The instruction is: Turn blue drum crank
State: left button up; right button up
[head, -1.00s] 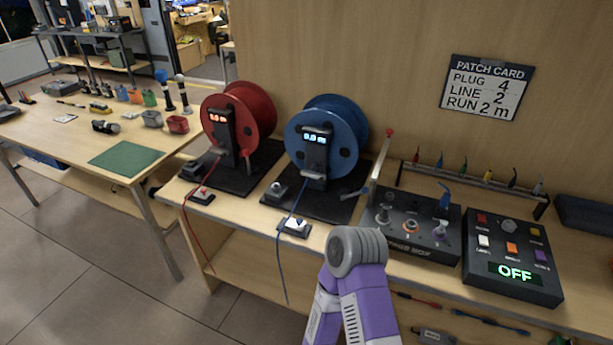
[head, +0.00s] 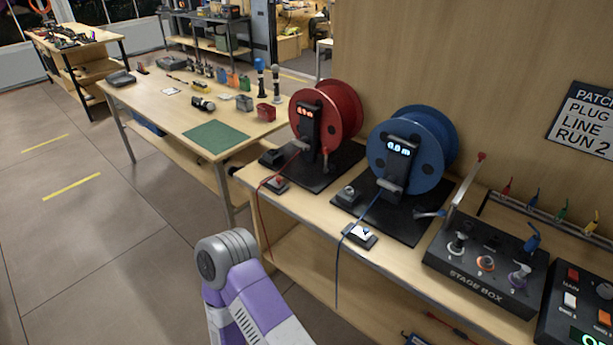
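The blue drum (head: 442,150) stands upright on a black base plate (head: 384,217) on the wooden bench. A black post in front of it carries a small lit display (head: 399,147) that seems to read 0.0 m. What looks like its crank, a short grey-blue handle (head: 428,213), sticks out low at the drum's right side. A blue cable (head: 348,245) runs from the drum's guide over the bench's front edge. Neither gripper is in view; only a purple and grey part of my arm shows at the bottom, apart from the drum.
A red drum (head: 345,108) stands left of the blue one. The stage box (head: 480,270) and a lever with a red tip (head: 465,190) are to the right. A white switch (head: 362,233) sits at the front edge. Open floor lies left.

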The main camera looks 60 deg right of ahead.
aim_at(388, 183)
jog(key=u, duration=0.45)
jog(key=k, duration=1.3)
jog(key=z, duration=0.65)
